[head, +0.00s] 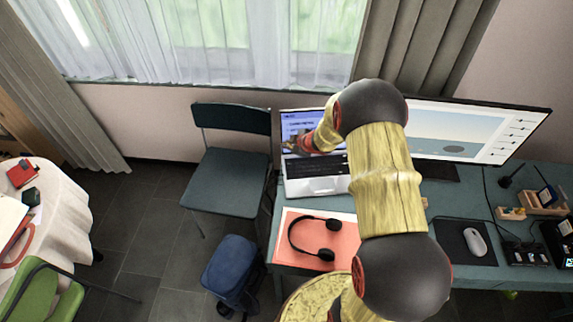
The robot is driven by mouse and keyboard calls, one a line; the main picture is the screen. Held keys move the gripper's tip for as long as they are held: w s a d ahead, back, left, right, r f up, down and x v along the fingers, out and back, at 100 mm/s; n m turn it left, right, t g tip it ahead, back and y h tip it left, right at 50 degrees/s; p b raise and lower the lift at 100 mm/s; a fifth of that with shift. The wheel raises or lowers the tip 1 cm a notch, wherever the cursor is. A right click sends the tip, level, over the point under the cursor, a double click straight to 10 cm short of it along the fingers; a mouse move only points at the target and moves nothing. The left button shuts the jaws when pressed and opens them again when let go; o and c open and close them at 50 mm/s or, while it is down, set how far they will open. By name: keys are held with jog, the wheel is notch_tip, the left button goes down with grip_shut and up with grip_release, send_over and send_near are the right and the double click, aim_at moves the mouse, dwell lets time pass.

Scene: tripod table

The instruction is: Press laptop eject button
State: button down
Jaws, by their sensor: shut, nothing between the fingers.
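The open laptop (313,188) stands on the left part of the blue-green desk, its silver base towards me and its lit blue-white screen (296,124) upright behind. My gripper (294,147) is small and dark reddish here, shut and empty. In the picture it lies over the lower part of the screen and the back of the keyboard; I cannot tell whether it touches the laptop. My arm hides the right part of the laptop. I cannot make out the eject button.
A large monitor (455,130) stands right of the laptop. Headphones (316,240) lie on a pinkish folder (340,248) in front of it. A mouse (475,241) lies on a dark pad at right. A chair (228,182) stands left of the desk (470,283), with a blue bag (230,268) below.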

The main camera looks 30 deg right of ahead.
dwell(0.4)
jog(key=b, duration=0.7)
send_over(287, 166)
notch_tip(287, 166, down, 7)
jog(key=shift+d, duration=0.1)
jog(key=shift+w+f+b, duration=0.1)
jog(key=shift+f+b, duration=0.4)
jog(key=shift+f, duration=0.35)
jog(key=shift+f, duration=0.15)
jog(key=shift+f, duration=0.25)
dwell(0.3)
jog(key=shift+f+b, duration=0.35)
jog(key=shift+b, duration=0.05)
dwell(0.5)
jog(key=shift+r, duration=0.1)
jog(key=shift+r+p, duration=0.65)
jog(key=shift+p, duration=0.15)
